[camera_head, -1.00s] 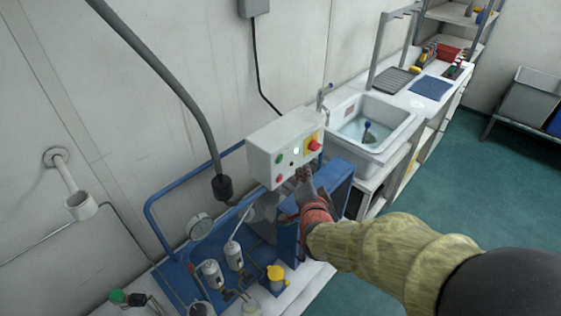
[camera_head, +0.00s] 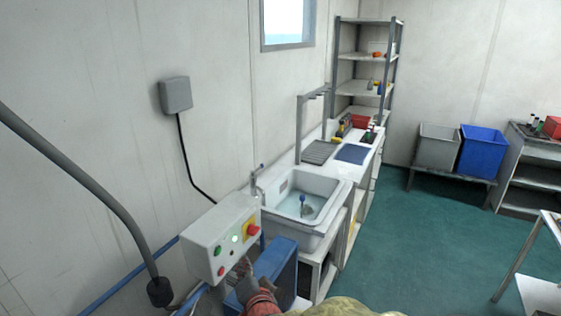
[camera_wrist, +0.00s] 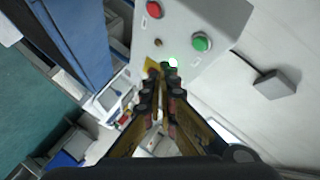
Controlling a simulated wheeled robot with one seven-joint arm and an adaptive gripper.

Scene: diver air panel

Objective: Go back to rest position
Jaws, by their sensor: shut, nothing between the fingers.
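My gripper (camera_head: 246,272) is at the bottom of the head view, just below the grey control box (camera_head: 213,240) and beside the blue panel (camera_head: 277,265). In the wrist view my gripper (camera_wrist: 163,75) is shut with nothing between its fingers. Its tips appear in front of the lower edge of the control box (camera_wrist: 190,30); I cannot tell whether they touch it. The box carries a green button (camera_head: 217,251), a lit white-green lamp (camera_head: 235,239) and a red button on yellow (camera_head: 253,231). My forearm is mostly cut off by the bottom edge.
A sink (camera_head: 307,206) with water stands behind the box. A thick grey hose (camera_head: 85,190) hangs at the left. Shelves (camera_head: 360,85), a grey bin (camera_head: 438,148) and a blue bin (camera_head: 482,152) stand farther back. The green floor (camera_head: 420,230) at right is clear.

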